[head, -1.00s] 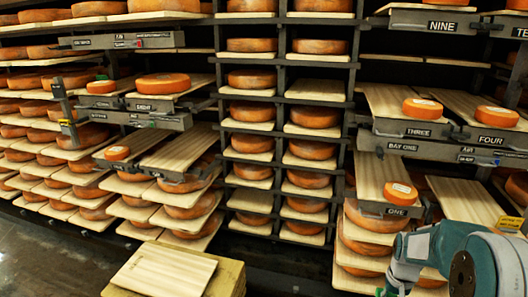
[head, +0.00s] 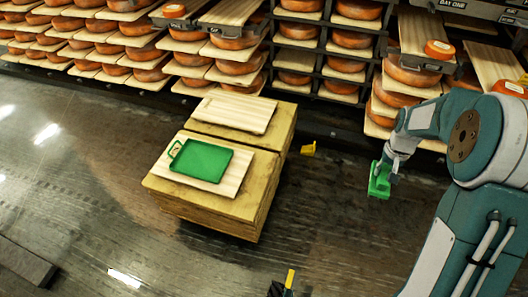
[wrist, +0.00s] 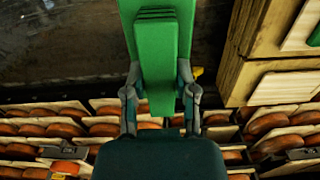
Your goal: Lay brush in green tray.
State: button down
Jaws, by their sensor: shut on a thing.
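My gripper (head: 386,172) is at the right of the head view, shut on a green brush (head: 379,187) and holding it above the floor. In the wrist view, the two grey fingers of my gripper (wrist: 158,82) grip the sides of the brush (wrist: 155,45), a long green block; its bristles cannot be made out. The green tray (head: 203,161) is a shallow rectangle with a handle loop at its left. It lies on a pale board on the nearer wooden block, well left of my gripper, and looks empty.
The pale board (head: 232,180) lies on a wooden block (head: 205,205); a second bare board (head: 235,113) lies behind it. Cheese racks (head: 330,38) line the back. A small yellow object (head: 308,148) is right of the blocks. Floor between blocks and gripper is mostly clear.

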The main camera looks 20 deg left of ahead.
aim_at(200, 166)
jog(key=k+j, duration=0.1)
jog(key=j, duration=0.8)
jog(key=k+j, duration=0.15)
jog(key=j, duration=0.3)
jog(key=k+j, duration=0.1)
jog(key=j, duration=0.3)
jog(key=i+j, duration=0.15)
jog(key=j, duration=0.25)
jog(key=i+j, duration=0.1)
jog(key=j, duration=0.3)
jog(key=i+j, duration=0.15)
jog(key=j, duration=0.2)
jog(key=i+j, duration=0.15)
jog(key=j, duration=0.25)
jog(key=i+j+u, duration=0.1)
jog(key=i+j, duration=0.1)
